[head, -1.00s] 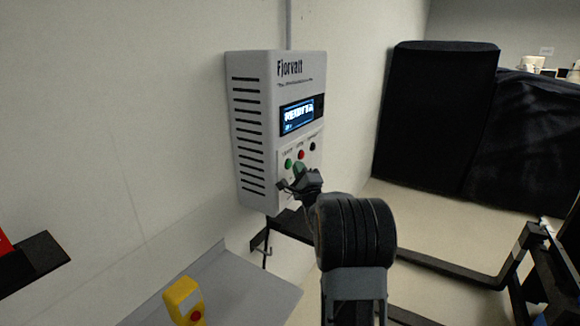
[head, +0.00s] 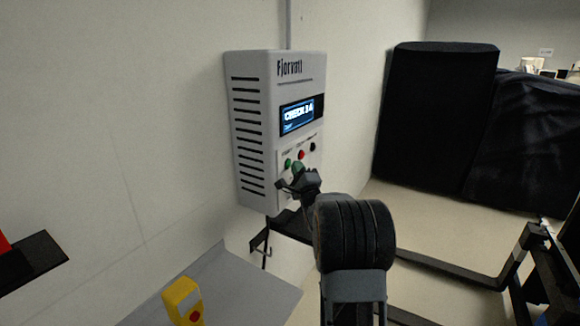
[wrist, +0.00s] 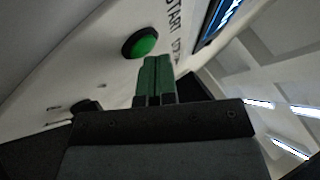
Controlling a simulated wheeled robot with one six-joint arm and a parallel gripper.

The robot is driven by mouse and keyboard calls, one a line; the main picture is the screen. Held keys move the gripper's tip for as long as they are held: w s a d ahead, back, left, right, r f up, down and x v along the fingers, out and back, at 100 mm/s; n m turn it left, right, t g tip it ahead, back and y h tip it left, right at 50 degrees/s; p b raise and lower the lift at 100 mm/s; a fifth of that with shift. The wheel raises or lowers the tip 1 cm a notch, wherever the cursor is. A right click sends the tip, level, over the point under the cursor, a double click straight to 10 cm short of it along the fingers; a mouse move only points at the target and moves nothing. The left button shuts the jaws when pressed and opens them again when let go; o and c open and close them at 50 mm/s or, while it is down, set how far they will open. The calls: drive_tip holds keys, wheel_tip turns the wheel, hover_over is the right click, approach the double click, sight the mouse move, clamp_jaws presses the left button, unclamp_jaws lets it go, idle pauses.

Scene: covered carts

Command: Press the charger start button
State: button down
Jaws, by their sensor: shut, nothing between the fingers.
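The grey wall charger (head: 252,120) hangs on the wall in the head view, with a lit display (head: 297,115) that seems to read "CHECK" plus smaller characters. Below it are a green button (head: 288,163), a red button (head: 301,155) and a black one (head: 313,146). In the wrist view the green button (wrist: 140,43) sits beside the word START. My gripper (head: 297,168) is shut and empty at the charger's front. Its green fingertips (wrist: 156,62) appear just right of and below the green button. I cannot tell whether they touch the panel.
A yellow device with a red button (head: 184,300) stands at the bottom, by a grey surface (head: 240,285). A dark shelf (head: 35,262) juts in at left. Black covered carts (head: 435,115) stand at back right. A black metal frame (head: 450,270) crosses the floor at right.

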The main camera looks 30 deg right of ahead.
drive_tip(key=shift+s+d+b, duration=0.35)
drive_tip(key=shift+s, duration=0.35)
drive_tip(key=shift+s+d+b, duration=0.2)
drive_tip(key=shift+s+d, duration=0.2)
drive_tip(key=shift+s, duration=0.35)
drive_tip(key=shift+s+d+b, duration=0.2)
drive_tip(key=shift+s+d, duration=0.2)
drive_tip(key=shift+s, duration=0.3)
drive_tip(key=shift+s+d+b, duration=0.2)
drive_tip(key=shift+s+d, duration=0.2)
drive_tip(key=shift+s, duration=0.35)
